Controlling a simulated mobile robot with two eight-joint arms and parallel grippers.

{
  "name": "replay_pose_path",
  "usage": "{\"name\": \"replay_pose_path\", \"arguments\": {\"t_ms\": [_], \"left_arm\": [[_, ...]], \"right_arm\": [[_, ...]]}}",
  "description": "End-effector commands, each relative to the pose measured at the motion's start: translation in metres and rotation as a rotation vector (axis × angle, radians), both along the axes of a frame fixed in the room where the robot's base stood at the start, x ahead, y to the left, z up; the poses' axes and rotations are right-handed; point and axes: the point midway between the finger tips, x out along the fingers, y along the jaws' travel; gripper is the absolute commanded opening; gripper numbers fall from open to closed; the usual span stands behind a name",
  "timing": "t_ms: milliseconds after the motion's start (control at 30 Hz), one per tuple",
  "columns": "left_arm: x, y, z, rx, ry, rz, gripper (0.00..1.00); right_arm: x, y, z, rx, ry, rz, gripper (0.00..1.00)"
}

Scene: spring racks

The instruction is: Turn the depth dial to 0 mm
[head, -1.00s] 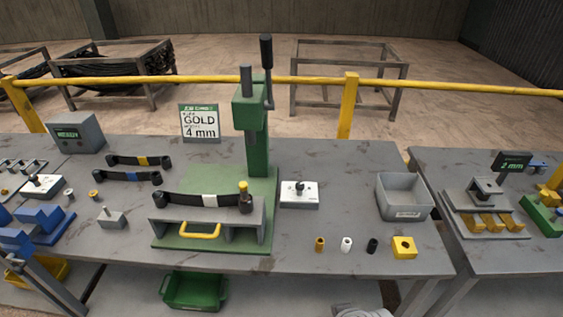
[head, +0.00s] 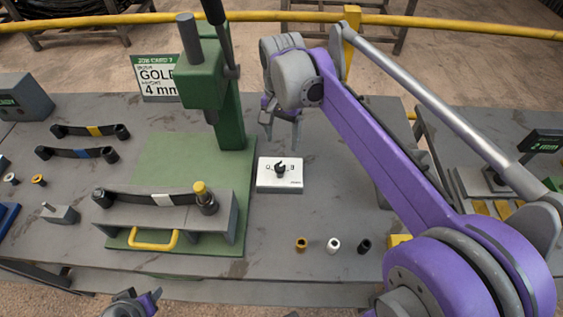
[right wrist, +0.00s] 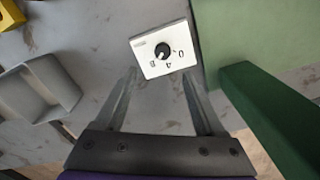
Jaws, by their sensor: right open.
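The depth dial is a black knob (head: 281,168) on a white box (head: 279,183) that lies on the grey table, right of the green press. In the right wrist view the knob (right wrist: 163,50) sits on its white plate (right wrist: 150,69), marked 0, 4 and 8. Where its pointer aims is too small to tell. My right gripper (head: 283,140) is open and empty, above and behind the dial box. In the right wrist view its two fingers (right wrist: 158,82) stand apart, with the dial beyond their tips. My left gripper (head: 145,300) shows only partly at the bottom edge.
The green press (head: 215,85) stands left of the dial, with a sign reading GOLD 4 mm (head: 157,77) behind it. A grey fixture (head: 165,214) holds a dark strip. Several small bushings, one of them white (head: 333,245), stand in front of the dial.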

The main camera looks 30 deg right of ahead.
Motion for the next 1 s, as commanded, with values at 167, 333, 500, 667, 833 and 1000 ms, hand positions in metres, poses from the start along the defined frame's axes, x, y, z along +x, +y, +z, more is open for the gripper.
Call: {"name": "replay_pose_path", "arguments": {"t_ms": [167, 333, 500, 667, 833, 1000], "left_arm": [[-0.002, 0.0, -0.005, 0.0, 0.003, 0.0, 0.5], [-0.002, 0.0, -0.007, 0.0, 0.004, 0.0, 0.5], [-0.003, 0.0, -0.01, 0.0, 0.005, 0.0, 0.5], [-0.003, 0.0, -0.011, 0.0, 0.006, 0.0, 0.5], [-0.003, 0.0, -0.011, 0.0, 0.006, 0.0, 0.5], [-0.003, 0.0, -0.011, 0.0, 0.006, 0.0, 0.5]], "right_arm": [[-0.001, 0.0, -0.027, 0.0, 0.004, -0.004, 0.71], [0.0, 0.0, -0.06, 0.0, 0.002, -0.003, 0.71], [0.0, 0.0, -0.088, 0.0, 0.001, -0.002, 0.71], [-0.001, 0.0, -0.102, 0.0, 0.001, -0.002, 0.71], [-0.001, 0.0, -0.107, 0.001, 0.001, -0.002, 0.71], [-0.001, 0.0, -0.106, 0.001, 0.001, -0.001, 0.71]]}}
